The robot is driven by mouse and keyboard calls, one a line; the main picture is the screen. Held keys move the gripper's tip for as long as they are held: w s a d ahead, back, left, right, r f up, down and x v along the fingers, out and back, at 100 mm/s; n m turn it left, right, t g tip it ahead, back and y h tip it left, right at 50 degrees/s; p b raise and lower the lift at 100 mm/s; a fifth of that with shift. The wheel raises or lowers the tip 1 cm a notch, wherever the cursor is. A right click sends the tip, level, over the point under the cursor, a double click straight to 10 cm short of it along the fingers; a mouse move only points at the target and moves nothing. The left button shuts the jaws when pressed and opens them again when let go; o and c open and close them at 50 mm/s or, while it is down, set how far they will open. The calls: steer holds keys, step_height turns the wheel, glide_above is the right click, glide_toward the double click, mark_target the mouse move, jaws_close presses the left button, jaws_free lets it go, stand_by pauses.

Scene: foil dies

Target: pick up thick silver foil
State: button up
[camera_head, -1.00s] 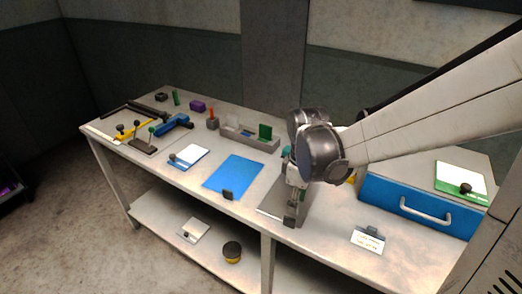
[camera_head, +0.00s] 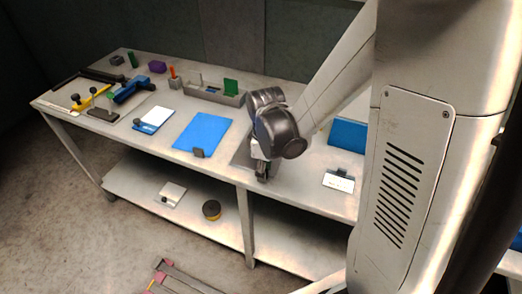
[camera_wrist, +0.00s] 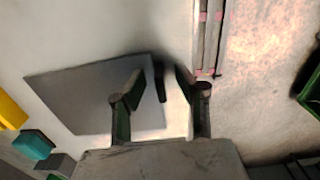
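A flat grey sheet (camera_head: 241,157), which looks like the silver foil, lies on the upper bench top. In the wrist view the grey sheet (camera_wrist: 75,95) lies to the left of and beneath my fingers. A small dark upright block (camera_wrist: 160,82) shows at its edge, between my fingers in the picture. My gripper (camera_head: 262,171) hangs over the sheet's front end and hides part of it. In the wrist view my gripper (camera_wrist: 157,78) is open, its two fingers apart. I cannot tell whether a finger touches the block. The sheet's thickness cannot be judged.
A blue sheet (camera_head: 205,129) with a dark block lies left of the grey one. A white-and-blue pad (camera_head: 153,118) lies farther left. A grey divided tray (camera_head: 212,93) stands behind. A small card with a clip (camera_head: 338,183) lies right, near the blue case (camera_head: 347,135).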

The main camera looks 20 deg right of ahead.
jaws_close()
steer(key=shift+r, duration=0.1)
stand_by(0.4)
